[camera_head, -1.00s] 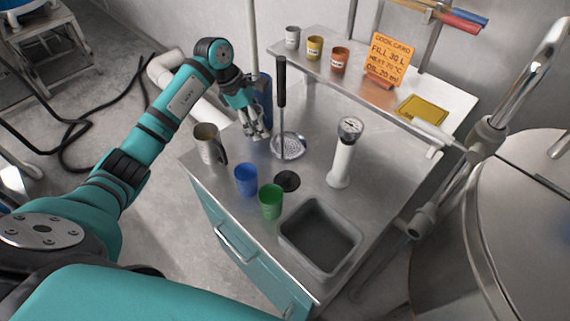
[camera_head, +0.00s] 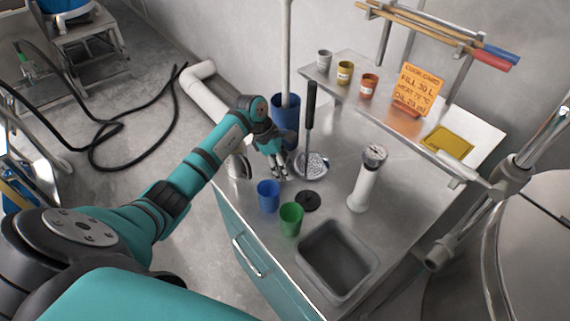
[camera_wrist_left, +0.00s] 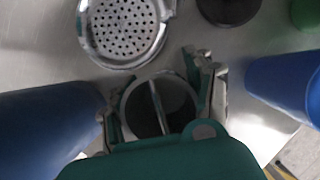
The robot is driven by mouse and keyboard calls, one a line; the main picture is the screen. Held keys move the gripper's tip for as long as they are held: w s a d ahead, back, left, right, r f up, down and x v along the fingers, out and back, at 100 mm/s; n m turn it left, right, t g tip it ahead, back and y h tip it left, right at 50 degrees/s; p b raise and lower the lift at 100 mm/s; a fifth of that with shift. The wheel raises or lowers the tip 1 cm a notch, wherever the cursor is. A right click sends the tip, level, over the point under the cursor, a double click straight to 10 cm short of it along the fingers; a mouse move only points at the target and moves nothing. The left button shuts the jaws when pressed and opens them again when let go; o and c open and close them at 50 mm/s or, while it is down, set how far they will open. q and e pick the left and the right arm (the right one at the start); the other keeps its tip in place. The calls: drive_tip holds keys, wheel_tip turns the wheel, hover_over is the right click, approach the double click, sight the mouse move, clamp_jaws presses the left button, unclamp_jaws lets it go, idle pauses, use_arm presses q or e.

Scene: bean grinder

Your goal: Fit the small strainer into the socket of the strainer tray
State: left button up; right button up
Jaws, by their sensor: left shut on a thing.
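My left gripper (camera_head: 278,170) is low over the steel worktop, just left of the round perforated metal tray (camera_head: 314,167). In the left wrist view the gripper (camera_wrist_left: 160,98) is shut on a small round metal piece, apparently the small strainer (camera_wrist_left: 157,108), with a pale rim, dark inside and a thin bar across it. The perforated tray (camera_wrist_left: 122,28) lies just beyond it there, apart from it or nearly touching; I cannot tell which. I cannot make out a socket clearly. My right gripper is out of view.
A tall black-handled rod (camera_head: 310,105) stands by the tray. Close by are a blue cup (camera_head: 268,195), a green cup (camera_head: 291,219), a black disc (camera_head: 307,201), a blue cylinder (camera_head: 286,115) and a metal mug (camera_head: 236,168). A white gauge post (camera_head: 364,187) and sink (camera_head: 338,260) are right.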

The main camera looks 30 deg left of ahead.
use_arm(q)
drive_tip(key=o, duration=0.7)
drive_tip(key=shift+f, duration=0.15)
drive_tip(key=o, duration=0.5)
